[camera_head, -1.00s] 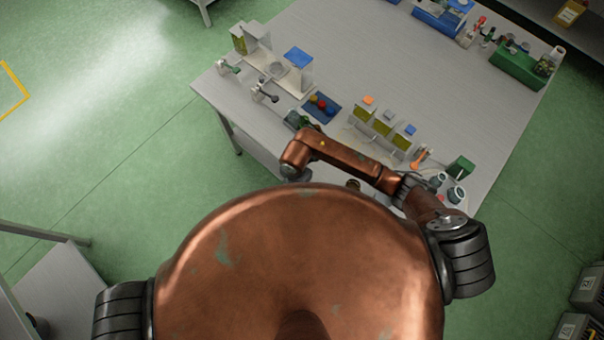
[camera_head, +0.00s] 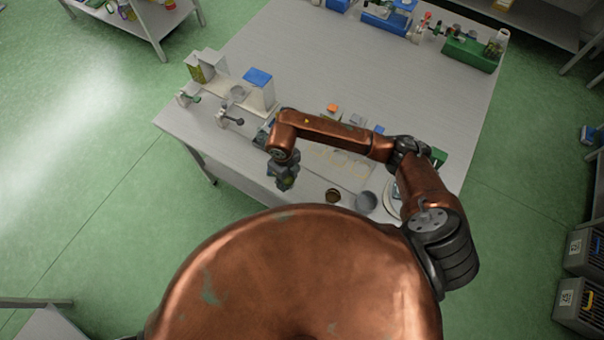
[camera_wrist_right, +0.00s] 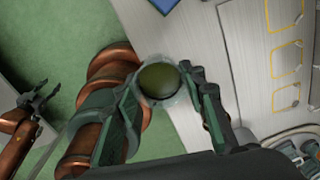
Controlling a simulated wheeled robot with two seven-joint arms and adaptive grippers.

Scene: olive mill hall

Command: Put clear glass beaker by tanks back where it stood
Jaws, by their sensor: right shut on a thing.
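My right gripper (camera_head: 286,180) hangs over the front edge of the table in the head view. In the right wrist view the same gripper (camera_wrist_right: 168,112) is shut on a round clear glass beaker (camera_wrist_right: 158,80) with a dark olive-green round inside, seen from above between the fingers. The tanks are mostly hidden behind my arm in the head view; an orange lid (camera_head: 332,108) and a blue lid (camera_head: 378,130) show above it. My left gripper (camera_wrist_right: 40,98) shows only at the left of the right wrist view, its fingers apart and empty.
A pale board with yellow outlined squares (camera_wrist_right: 284,62) lies on the table (camera_head: 330,62). A grey cup (camera_head: 365,201) and a small brown round thing (camera_head: 333,195) stand near the front edge. Clamp-like fittings (camera_head: 229,118) and a blue-topped box (camera_head: 258,88) stand at left.

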